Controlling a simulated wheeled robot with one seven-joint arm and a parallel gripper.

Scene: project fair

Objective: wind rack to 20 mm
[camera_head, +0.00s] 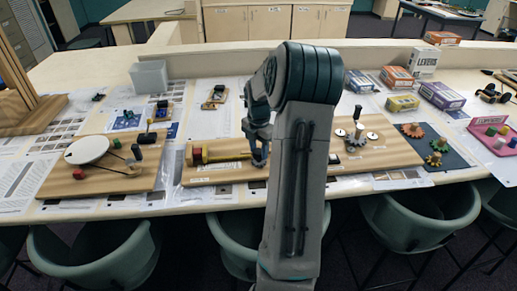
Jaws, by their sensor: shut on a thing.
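The rack model is a wooden board (215,176) on the table, left of my arm. A yellow rack bar (228,157) lies along it, with a red block (197,156) at its left end. My gripper (259,160) is low over the right part of this board, fingers pointing down. It is shut on a small part of the model there, which the fingers mostly hide. My arm covers the board's right end. Any scale marks are too small to read, so the rack's position in millimetres cannot be told.
Left is a board with a white disc (87,150). Right is a gear board (375,150), then a dark mat with coloured gears (437,160). Small boxes (441,95) and a clear bin (150,76) stand behind. Green chairs (95,258) line the front edge.

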